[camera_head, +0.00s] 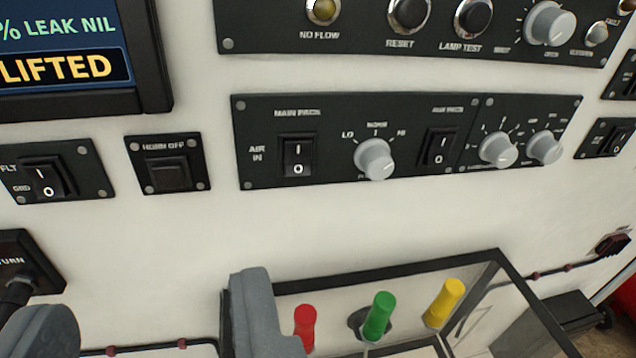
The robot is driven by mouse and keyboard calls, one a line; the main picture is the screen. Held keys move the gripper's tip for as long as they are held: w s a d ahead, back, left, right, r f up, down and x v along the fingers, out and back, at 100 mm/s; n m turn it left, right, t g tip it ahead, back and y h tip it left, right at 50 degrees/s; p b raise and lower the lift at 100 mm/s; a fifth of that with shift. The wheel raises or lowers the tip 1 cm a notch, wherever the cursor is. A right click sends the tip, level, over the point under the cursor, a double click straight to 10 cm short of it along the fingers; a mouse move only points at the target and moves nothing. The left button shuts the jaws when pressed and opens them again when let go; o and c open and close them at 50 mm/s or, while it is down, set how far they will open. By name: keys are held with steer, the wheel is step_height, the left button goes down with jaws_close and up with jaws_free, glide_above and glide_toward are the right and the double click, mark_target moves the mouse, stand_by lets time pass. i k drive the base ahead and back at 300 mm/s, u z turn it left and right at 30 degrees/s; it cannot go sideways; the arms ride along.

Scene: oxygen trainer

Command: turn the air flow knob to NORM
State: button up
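The air flow knob (375,160) is a light grey round knob on the black main pack panel (335,178), with the marks LO, NORM and HI around its top. I cannot clearly tell which mark it points at. My gripper (148,300) shows as two grey fingers at the lower left, wide apart, with nothing seen between them. It is below and left of the knob and not touching it.
Black rocker switches (298,157) and (440,148) flank the knob. Two more grey knobs (498,150) sit to the right. Below is a black-framed clear box (390,270) near red, green and yellow handles (379,316). White wall lies between.

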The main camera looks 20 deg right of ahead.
mark_target(372, 156)
steer(key=u, duration=0.15)
steer(key=k, duration=1.5)
steer(key=z, duration=0.35)
steer(key=i, duration=1)
steer(key=u, duration=0.05)
